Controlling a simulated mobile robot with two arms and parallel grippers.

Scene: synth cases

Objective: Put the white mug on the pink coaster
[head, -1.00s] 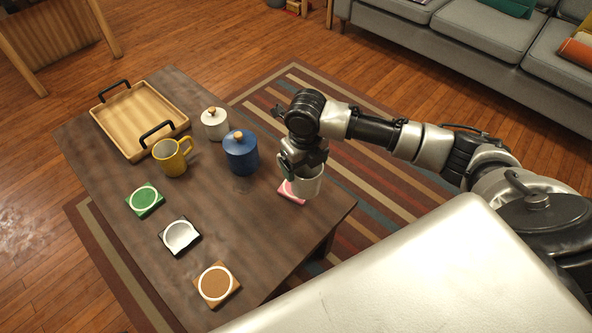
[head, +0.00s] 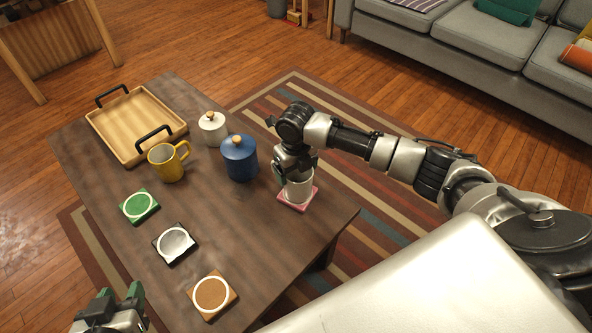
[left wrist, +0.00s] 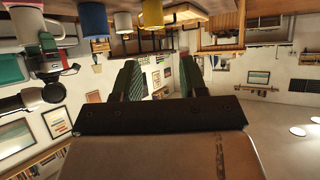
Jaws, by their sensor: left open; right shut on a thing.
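The white mug (head: 300,188) is upright over the pink coaster (head: 301,207) near the table's right edge. The coaster's rim shows around the mug's base; I cannot tell whether the mug touches it or hangs just above. My right gripper (head: 285,172) is shut on the white mug at its left side and hides part of it. My left gripper (head: 120,296) is open and empty at the bottom left of the head view. Its open fingers also show in the left wrist view (left wrist: 162,80).
A blue canister (head: 239,160) stands close left of the right gripper, with a white canister (head: 212,128) and a yellow mug (head: 166,165) beyond. Green (head: 139,206), black-and-white (head: 174,243) and brown (head: 212,294) coasters lie left. A wooden tray (head: 112,132) sits at the back.

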